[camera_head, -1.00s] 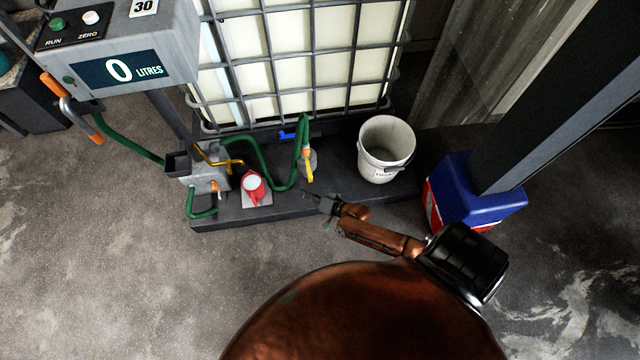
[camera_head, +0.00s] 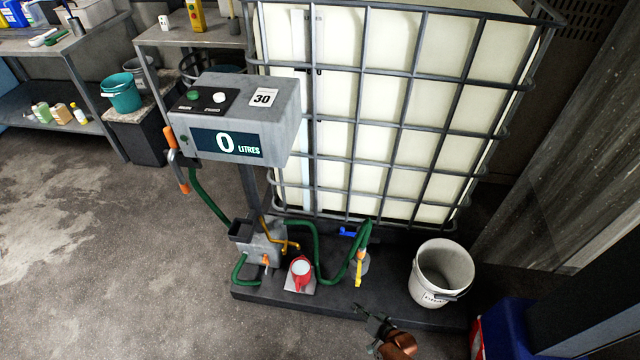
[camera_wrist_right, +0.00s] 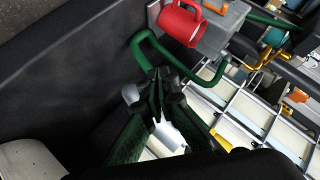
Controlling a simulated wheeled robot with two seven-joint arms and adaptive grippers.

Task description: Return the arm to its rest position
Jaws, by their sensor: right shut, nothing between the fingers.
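My right gripper (camera_head: 368,318) is at the lower middle of the head view, in front of the dark platform (camera_head: 340,300). Its fingers are shut with nothing between them. In the right wrist view the closed fingers (camera_wrist_right: 158,88) show beside a green hose. My left gripper is in neither current view.
A red jug (camera_head: 300,272), a green hose (camera_head: 322,265) and a grey dispenser showing 0 litres (camera_head: 235,115) are to the left. A caged tank (camera_head: 385,110) stands behind.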

